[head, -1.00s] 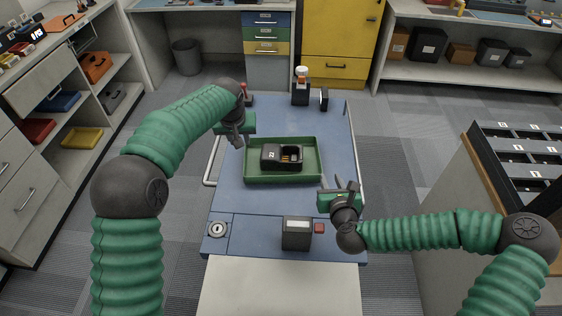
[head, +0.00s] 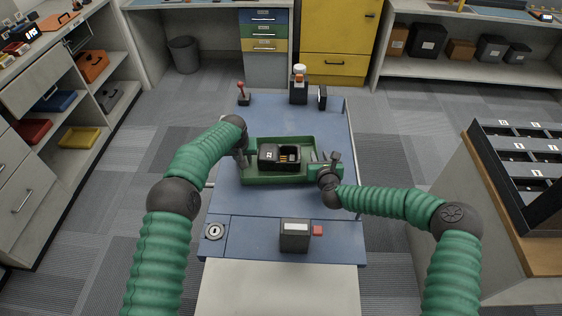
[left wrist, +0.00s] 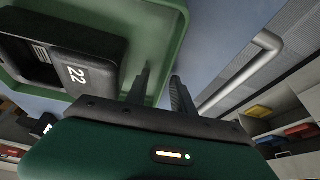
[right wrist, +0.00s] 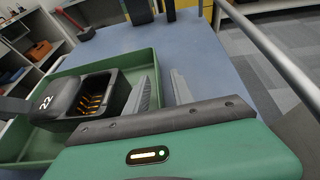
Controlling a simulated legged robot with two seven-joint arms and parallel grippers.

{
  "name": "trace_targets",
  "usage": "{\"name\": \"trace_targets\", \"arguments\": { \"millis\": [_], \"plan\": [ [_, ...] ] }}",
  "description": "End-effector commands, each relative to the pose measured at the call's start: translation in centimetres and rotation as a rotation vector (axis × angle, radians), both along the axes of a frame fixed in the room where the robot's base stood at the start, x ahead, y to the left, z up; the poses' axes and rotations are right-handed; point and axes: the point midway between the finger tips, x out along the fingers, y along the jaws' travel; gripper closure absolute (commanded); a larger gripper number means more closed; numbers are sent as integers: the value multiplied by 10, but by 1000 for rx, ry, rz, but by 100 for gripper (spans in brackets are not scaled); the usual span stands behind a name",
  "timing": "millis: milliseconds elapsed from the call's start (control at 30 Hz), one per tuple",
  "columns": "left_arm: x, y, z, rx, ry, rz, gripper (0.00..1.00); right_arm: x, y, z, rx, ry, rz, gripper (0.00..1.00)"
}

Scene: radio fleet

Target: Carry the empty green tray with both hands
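The green tray (head: 290,181) lies on the blue cart top and is not empty: a black charger-like block (head: 268,153) marked 22 sits inside, its open slot showing gold contacts. My left gripper (head: 243,160) is at the tray's left end. In the left wrist view its fingers (left wrist: 158,92) are apart, with the tray rim (left wrist: 178,40) running between them. My right gripper (head: 328,163) is at the right end. In the right wrist view its fingers (right wrist: 163,90) are apart, beside the tray's end wall (right wrist: 153,60); contact is unclear.
The blue cart top (head: 270,205) is clear in front of the tray. A red-topped lever (head: 243,95) and a dark device (head: 299,88) stand at the back. Metal rails (right wrist: 270,50) run along the sides.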

Motion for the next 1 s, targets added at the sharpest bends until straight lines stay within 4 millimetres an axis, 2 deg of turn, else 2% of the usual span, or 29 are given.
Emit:
{"name": "trace_targets", "arguments": {
  "millis": [333, 500, 567, 1000],
  "plan": [
    [2, 0, -4, 1, 0, 0, 72, 4, 0, -2, 0, 0, 1, 72],
    [2, 0, -4, 1, 0, 0, 94, 4, 0, -2, 0, 0, 0, 94],
    [2, 0, -4, 1, 0, 0, 100, 4, 0, -2, 0, 0, 0, 100],
    [2, 0, -3, 1, 0, 0, 100, 4, 1, -1, 0, 0, 1, 100]
  ]
}}
